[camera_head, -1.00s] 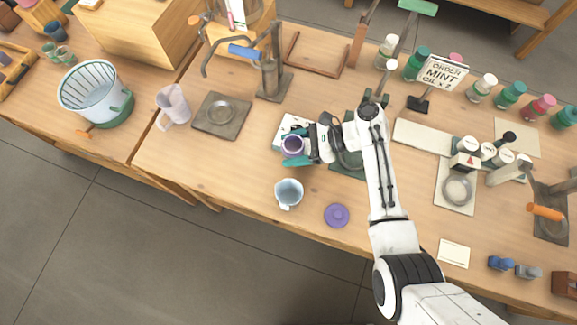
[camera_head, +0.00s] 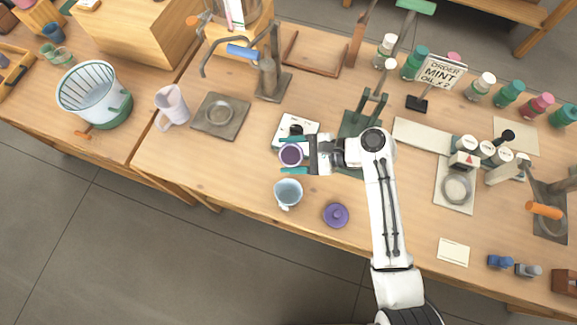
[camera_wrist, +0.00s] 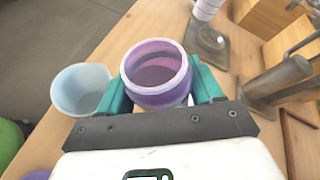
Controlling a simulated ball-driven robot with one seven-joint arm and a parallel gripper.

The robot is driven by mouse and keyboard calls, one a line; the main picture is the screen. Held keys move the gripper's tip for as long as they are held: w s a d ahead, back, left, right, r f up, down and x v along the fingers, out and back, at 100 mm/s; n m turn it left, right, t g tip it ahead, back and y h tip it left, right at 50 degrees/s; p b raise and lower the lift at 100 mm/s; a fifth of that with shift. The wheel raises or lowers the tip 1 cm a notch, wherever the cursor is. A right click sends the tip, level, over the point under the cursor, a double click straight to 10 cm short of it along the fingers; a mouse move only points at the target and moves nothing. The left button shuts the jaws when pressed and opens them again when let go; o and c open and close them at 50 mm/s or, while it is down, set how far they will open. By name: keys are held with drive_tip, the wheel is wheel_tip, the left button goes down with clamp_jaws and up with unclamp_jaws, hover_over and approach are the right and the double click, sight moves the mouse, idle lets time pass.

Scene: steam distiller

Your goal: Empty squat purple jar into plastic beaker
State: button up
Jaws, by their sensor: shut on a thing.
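The squat purple jar (camera_head: 290,155) is open at the top and sits between the teal fingers of my gripper (camera_head: 293,155). In the wrist view the jar (camera_wrist: 158,78) looks roughly upright, with darker purple contents inside, and the fingers press on both sides of it. The pale blue plastic beaker (camera_head: 288,194) stands on the table just below the jar in the head view. In the wrist view the beaker (camera_wrist: 80,92) is left of the jar, apart from it, its mouth open. A purple lid (camera_head: 336,215) lies on the table to the beaker's right.
A white scale-like device (camera_head: 297,128) is just behind the jar. A pale pitcher (camera_head: 172,106) and a grey plate (camera_head: 219,117) are to the left. A metal stand (camera_head: 270,78) rises behind. The table front left of the beaker is clear.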

sight(290, 166)
drive_tip(key=shift+s+r, duration=0.3)
drive_tip(key=shift+r, duration=0.3)
drive_tip(key=shift+s+a+r+n+t, duration=0.1)
drive_tip(key=shift+s+r+n+t, duration=0.2)
drive_tip(key=shift+s+n+t, duration=0.4)
drive_tip(key=shift+w, duration=0.1)
drive_tip(key=shift+r+n, duration=0.1)
drive_tip(key=shift+n, duration=0.3)
drive_tip(key=shift+r+t+b, duration=0.1)
drive_tip(key=shift+t+b, duration=0.2)
drive_tip(key=shift+b, duration=0.45)
drive_tip(key=shift+f+n+t+b, duration=0.45)
drive_tip(key=shift+n+b, duration=0.35)
drive_tip(key=shift+b, duration=1.55)
drive_tip(key=shift+s+r+n+t+y+b, duration=0.15)
drive_tip(key=shift+r+n+t+b, duration=0.4)
drive_tip(key=shift+b, duration=1.3)
drive_tip(key=shift+s+r+n+t+y+b, duration=0.15)
drive_tip(key=shift+n+b, duration=0.6)
drive_tip(key=shift+b, duration=1.1)
drive_tip(key=shift+s+f+n+t+b, duration=0.35)
drive_tip(key=shift+s+f+n+b, duration=0.2)
drive_tip(key=shift+b, duration=0.55)
drive_tip(key=shift+s+a+r+n+t+y+b, duration=0.15)
drive_tip(key=shift+r+n+t+y+b, duration=0.3)
drive_tip(key=shift+n+b, duration=0.65)
